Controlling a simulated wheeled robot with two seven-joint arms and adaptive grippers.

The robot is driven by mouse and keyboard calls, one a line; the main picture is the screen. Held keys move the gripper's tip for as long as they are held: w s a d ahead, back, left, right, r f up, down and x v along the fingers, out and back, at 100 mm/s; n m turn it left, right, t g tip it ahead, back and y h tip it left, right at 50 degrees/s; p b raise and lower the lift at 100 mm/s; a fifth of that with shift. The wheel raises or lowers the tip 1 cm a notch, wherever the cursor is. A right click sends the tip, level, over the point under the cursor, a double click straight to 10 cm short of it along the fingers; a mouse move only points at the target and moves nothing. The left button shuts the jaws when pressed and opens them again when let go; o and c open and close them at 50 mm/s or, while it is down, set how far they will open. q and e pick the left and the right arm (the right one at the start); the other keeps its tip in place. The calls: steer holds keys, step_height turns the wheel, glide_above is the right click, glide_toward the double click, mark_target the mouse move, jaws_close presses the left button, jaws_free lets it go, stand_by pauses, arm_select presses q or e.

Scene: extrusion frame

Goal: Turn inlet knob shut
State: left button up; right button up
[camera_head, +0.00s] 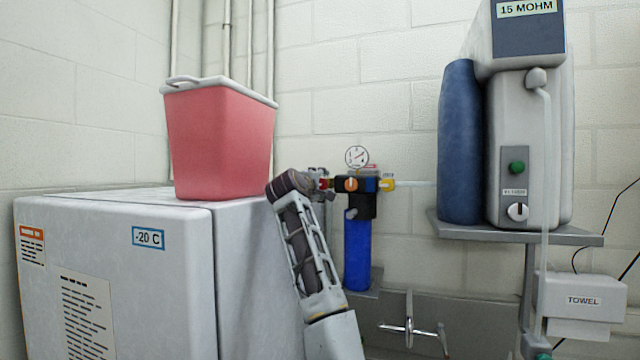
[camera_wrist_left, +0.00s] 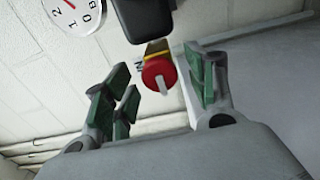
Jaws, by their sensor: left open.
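The red inlet knob (camera_wrist_left: 158,73) shows in the left wrist view, with a pale pointer bar on its face and a yellow fitting behind it. My left gripper (camera_wrist_left: 160,70) is open, its green-padded fingers on either side of the knob with visible gaps. In the head view my left gripper (camera_head: 315,180) is at the left side of the water filter, largely hidden by my wrist; a bit of red shows there. The filter has a black head (camera_head: 361,204), an orange front knob (camera_head: 351,184) and a blue housing (camera_head: 357,250). My right gripper is not in view.
A pressure gauge (camera_head: 357,156) sits above the filter, and a yellow fitting (camera_head: 387,184) is on its right. A white freezer (camera_head: 120,260) with a red bin (camera_head: 220,140) stands left. A water purifier (camera_head: 525,150) and blue cylinder (camera_head: 461,145) stand on a right shelf.

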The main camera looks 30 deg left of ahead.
arm_select(q)
steer(key=shift+w, duration=0.3)
steer(key=shift+a, duration=0.1)
steer(key=c, duration=1)
steer(key=shift+c, duration=0.2)
